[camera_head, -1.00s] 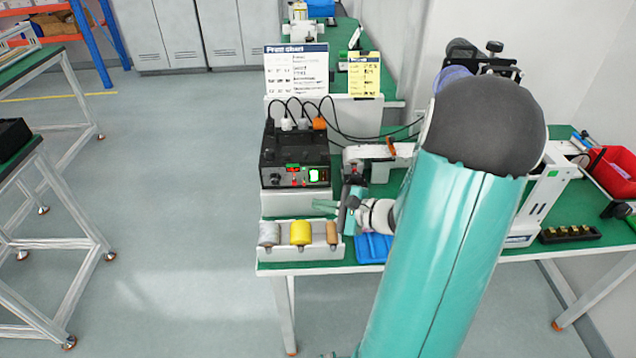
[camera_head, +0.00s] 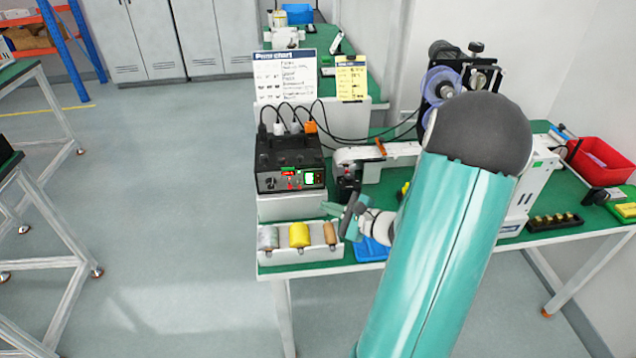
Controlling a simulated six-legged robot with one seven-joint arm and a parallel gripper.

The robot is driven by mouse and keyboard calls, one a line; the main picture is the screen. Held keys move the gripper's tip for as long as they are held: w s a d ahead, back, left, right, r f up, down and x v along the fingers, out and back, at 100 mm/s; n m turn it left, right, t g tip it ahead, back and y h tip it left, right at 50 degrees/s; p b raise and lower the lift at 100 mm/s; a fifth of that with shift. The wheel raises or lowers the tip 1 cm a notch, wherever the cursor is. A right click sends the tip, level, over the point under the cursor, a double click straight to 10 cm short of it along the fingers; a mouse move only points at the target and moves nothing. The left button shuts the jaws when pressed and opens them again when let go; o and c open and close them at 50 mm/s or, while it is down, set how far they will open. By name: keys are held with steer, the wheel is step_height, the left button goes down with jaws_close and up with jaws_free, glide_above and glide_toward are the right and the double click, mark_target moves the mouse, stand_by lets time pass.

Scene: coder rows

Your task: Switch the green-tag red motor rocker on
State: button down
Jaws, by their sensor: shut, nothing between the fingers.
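The black control box (camera_head: 291,160) stands on a white block near the table's left side, its front panel facing me. The panel has a dark knob on the left, small red parts (camera_head: 293,184) in the middle and a bright green patch (camera_head: 312,177) on the right. The rocker and its tag are too small to tell apart, and so is the rocker's position. My gripper (camera_head: 330,207) is shut and empty. It is to the right of and below the panel, apart from it, above the area by the roll tray. My teal arm hides part of the table.
A white tray with grey, yellow and brown rolls (camera_head: 299,235) lies in front of the box. Cables rise behind it, near the sign board (camera_head: 284,77) and yellow card (camera_head: 350,79). A machine with reels (camera_head: 441,85) stands right. A red bin (camera_head: 601,162) is far right.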

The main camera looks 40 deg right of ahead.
steer(key=shift+w+d+f, duration=0.2)
steer(key=shift+w+d, duration=0.55)
steer(key=shift+w, duration=0.4)
steer(key=shift+w+d+f, duration=0.25)
steer(key=shift+w+d, duration=0.55)
steer(key=shift+w, duration=0.35)
steer(key=shift+w+d+f, duration=0.2)
steer(key=shift+w+d, duration=0.55)
steer(key=shift+w, duration=0.4)
steer(key=shift+w+d+f, duration=0.1)
steer(key=shift+w+d, duration=0.1)
steer(key=shift+w, duration=0.15)
steer(key=shift+w+d, duration=0.2)
steer(key=shift+w, duration=0.1)
steer(key=shift+s+a, duration=0.45)
steer(key=shift+s, duration=0.2)
steer(key=shift+s, duration=0.1)
steer(key=shift+s+a+r, duration=0.25)
steer(key=shift+s+a, duration=0.45)
steer(key=shift+s, duration=0.3)
steer(key=shift+s+a+r, duration=0.25)
steer(key=shift+s+a, duration=0.4)
steer(key=shift+s, duration=0.3)
